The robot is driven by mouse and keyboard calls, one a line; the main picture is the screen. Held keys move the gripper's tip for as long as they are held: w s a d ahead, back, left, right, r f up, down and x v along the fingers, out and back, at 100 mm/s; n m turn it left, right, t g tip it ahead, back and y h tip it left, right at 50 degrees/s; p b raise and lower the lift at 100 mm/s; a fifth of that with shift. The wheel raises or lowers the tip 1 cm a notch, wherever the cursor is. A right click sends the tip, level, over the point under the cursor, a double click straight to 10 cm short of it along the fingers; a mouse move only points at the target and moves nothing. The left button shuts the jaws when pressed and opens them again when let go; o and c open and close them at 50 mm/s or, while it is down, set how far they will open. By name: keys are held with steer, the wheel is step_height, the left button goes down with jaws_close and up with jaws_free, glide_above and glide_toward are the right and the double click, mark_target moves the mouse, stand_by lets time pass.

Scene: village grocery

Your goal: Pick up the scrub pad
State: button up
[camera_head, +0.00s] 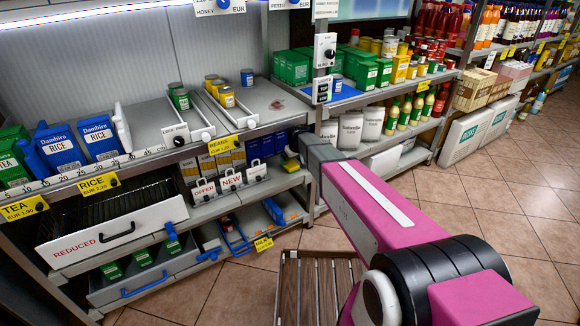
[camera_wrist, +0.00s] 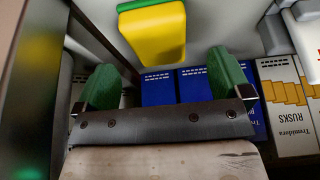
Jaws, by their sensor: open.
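The scrub pad (camera_wrist: 155,32) is a yellow block with a green layer, at the top middle of the wrist view. In the head view, a small yellow and green shape (camera_head: 290,157) that looks like it shows at the right end of the middle shelf, beside my arm's end. My gripper (camera_wrist: 165,84) is open, its two green fingers spread wide with nothing between them. The pad lies beyond the fingertips, roughly in line with the gap and apart from them. The fingers are not clear in the head view.
Blue boxes (camera_wrist: 158,88) and Rusks boxes (camera_wrist: 283,105) stand beyond and right of the fingers. A dark upright (camera_wrist: 30,80) is close on the left. The shelf above (camera_head: 240,112) holds cans. A slatted wooden thing (camera_head: 312,285) is on the tiled floor.

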mark_target(291, 164)
steer(key=x, duration=0.4)
steer(key=shift+d+f, duration=0.1)
steer(key=shift+f, duration=0.15)
steer(key=c, duration=1.1)
steer(key=shift+o, duration=0.2)
steer(key=shift+r, duration=0.15)
steer(key=shift+s+r, duration=0.25)
steer(key=shift+r, duration=0.3)
step_height(291, 164, up, 6)
steer(key=s+a, duration=0.1)
steer(key=s, duration=1.8)
steer(key=shift+s+a+f, duration=0.15)
steer(key=shift+s+a, duration=0.05)
steer(key=shift+a, duration=0.2)
steer(key=shift+o, duration=0.6)
